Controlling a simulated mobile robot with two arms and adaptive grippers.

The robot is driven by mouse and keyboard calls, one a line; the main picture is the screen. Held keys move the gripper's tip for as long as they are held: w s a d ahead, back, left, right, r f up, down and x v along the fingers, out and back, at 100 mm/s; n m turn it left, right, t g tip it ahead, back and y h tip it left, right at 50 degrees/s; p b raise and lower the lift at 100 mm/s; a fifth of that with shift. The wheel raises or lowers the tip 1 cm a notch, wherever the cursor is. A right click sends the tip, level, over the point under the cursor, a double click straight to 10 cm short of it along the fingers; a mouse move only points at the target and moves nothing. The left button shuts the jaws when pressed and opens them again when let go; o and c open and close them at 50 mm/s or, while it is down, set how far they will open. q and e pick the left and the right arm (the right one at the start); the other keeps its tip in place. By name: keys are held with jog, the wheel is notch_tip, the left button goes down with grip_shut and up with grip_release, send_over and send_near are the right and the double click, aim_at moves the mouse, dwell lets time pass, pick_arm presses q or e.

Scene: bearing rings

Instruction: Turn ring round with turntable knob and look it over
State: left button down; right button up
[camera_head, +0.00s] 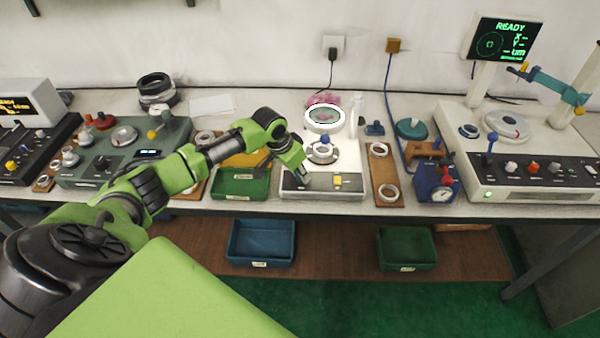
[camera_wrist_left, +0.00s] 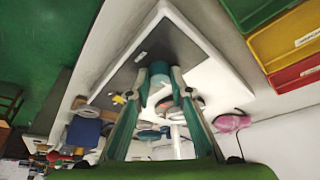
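The turntable station (camera_head: 348,184) stands near the table's front edge, under a lit white ring lamp (camera_head: 323,118). A metal ring (camera_head: 322,152) appears to lie on its dark turntable (camera_head: 334,160). My left gripper (camera_head: 304,177) points down at the left part of the station's panel, hiding what is under it. In the left wrist view my left gripper (camera_wrist_left: 161,82) has its two fingers on either side of a teal round knob (camera_wrist_left: 158,70) on the grey panel. I cannot tell whether they press on it. My right gripper is not in view.
A green tray (camera_head: 240,184) is to the left. Blue (camera_head: 261,242) and green (camera_head: 405,248) bins sit below the table. A measuring machine (camera_head: 520,165) stands at the right.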

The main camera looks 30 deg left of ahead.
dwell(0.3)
pick_arm(q)
jog(key=shift+m+h, duration=0.6)
jog(key=shift+m, duration=0.7)
jog(key=shift+w+a+m+g+h+b, duration=0.1)
jog(key=shift+m+g+h+b, duration=0.3)
jog(key=shift+m+b, duration=0.9)
jog(key=shift+m, duration=0.4)
jog(key=c, duration=1.8)
grip_release()
jog(key=shift+c, duration=0.2)
